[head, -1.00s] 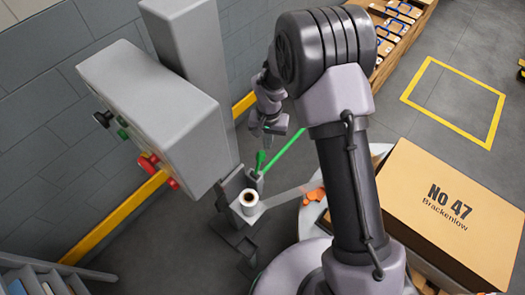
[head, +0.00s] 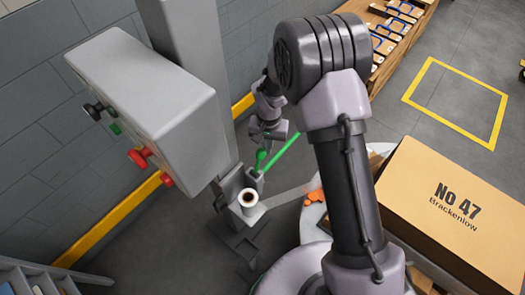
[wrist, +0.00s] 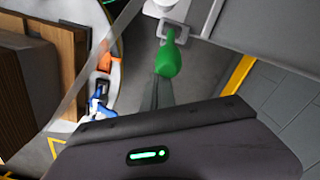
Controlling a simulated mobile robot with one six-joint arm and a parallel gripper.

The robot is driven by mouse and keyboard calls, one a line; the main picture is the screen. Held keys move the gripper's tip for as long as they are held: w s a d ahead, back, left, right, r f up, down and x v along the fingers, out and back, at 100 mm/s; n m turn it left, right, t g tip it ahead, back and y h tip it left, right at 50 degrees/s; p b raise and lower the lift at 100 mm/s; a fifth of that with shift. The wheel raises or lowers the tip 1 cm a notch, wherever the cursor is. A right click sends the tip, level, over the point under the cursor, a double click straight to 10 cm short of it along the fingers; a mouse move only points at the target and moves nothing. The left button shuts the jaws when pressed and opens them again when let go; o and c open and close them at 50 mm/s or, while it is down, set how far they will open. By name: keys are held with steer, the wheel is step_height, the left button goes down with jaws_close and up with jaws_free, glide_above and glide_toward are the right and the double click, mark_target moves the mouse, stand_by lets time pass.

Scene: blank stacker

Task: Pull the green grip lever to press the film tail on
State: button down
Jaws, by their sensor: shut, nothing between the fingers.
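The green grip lever (head: 260,160) stands on the grey film carriage, just below my gripper in the head view. In the wrist view its rounded green grip (wrist: 168,57) is just beyond my gripper (wrist: 162,82), whose thin dark fingers point at it. My gripper (head: 259,148) is shut with nothing in it; whether it touches the lever is unclear. The white film roll (head: 248,199) sits upright on the carriage. The translucent film tail (head: 285,195) runs from it toward the load on the right.
A grey control box (head: 150,105) with red, green and black knobs hangs from the grey column (head: 190,50), left of the arm. A big carton (head: 440,205) marked No 47 stands at the right. An orange piece (head: 314,196) lies near the film. Open floor lies beyond the carton.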

mark_target(257, 166)
steer(key=shift+s+a+f+b, duration=0.1)
steer(key=shift+s+a+b, duration=0.1)
steer(key=shift+s+a, duration=0.5)
steer(key=shift+s+a+r+b, duration=0.15)
steer(key=shift+s+a, duration=0.3)
steer(key=shift+s, duration=0.4)
steer(key=shift+s+a+f+b, duration=0.2)
steer(key=shift+s+a, duration=0.4)
steer(key=shift+s, duration=0.2)
steer(key=w+d, duration=0.4)
steer(key=w, duration=0.1)
steer(key=shift+w+d+r+p, duration=0.15)
steer(key=shift+w+r+p, duration=0.15)
steer(key=shift+p, duration=0.05)
step_height(257, 166, up, 9)
steer(key=p, duration=0.6)
